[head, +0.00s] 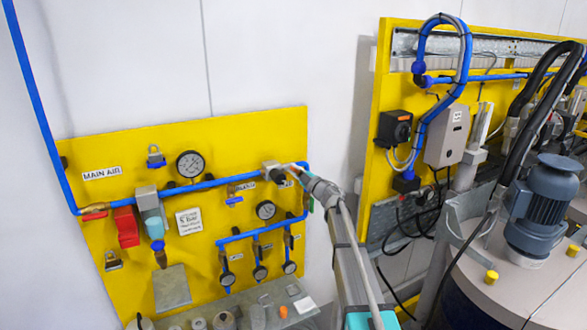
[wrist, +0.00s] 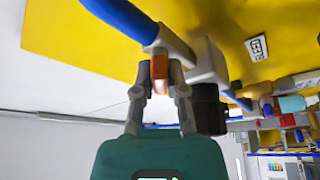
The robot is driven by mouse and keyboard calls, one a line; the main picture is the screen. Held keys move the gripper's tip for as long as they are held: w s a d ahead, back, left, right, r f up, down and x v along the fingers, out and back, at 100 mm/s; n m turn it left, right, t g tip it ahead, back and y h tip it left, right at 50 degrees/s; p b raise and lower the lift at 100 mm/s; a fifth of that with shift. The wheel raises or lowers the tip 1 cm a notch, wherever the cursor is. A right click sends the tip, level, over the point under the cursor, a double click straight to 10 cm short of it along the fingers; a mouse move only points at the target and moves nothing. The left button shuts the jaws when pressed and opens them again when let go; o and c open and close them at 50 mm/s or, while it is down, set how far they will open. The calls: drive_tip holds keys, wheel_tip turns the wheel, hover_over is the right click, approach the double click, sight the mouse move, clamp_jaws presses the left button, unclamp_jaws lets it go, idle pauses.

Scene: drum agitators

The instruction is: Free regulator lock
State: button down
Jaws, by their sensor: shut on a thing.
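The regulator is a grey block (head: 270,165) with a black knob (head: 277,175) on the blue air pipe, at the right of the yellow panel. In the wrist view the block (wrist: 207,62) and its black knob (wrist: 209,112) are close to the right of my fingers. A small orange piece (wrist: 159,67) sits beside the block, under the blue pipe. My gripper (wrist: 160,85) has its two fingers on either side of this orange piece and is shut on it. In the head view my gripper (head: 295,168) reaches the regulator from the right and hides its right side.
A grey-blue motor (head: 540,205) stands at right. A ledge (head: 205,312) with small parts lies below.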

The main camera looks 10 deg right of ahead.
drive_tip(key=n+g+p, duration=0.1)
drive_tip(key=n, duration=0.1)
drive_tip(key=n+g+p, duration=0.1)
drive_tip(key=n, duration=0.2)
drive_tip(key=shift+r, duration=0.15)
drive_tip(key=shift+f+n+g+p, duration=0.2)
drive_tip(key=shift+n+g+p, duration=0.55)
drive_tip(key=shift+n, duration=0.85)
drive_tip(key=shift+f, duration=0.1)
drive_tip(key=c, duration=0.7)
unclamp_jaws()
drive_tip(key=shift+t+h, duration=0.25)
drive_tip(key=shift+h, duration=0.05)
drive_tip(key=shift+v, duration=6)
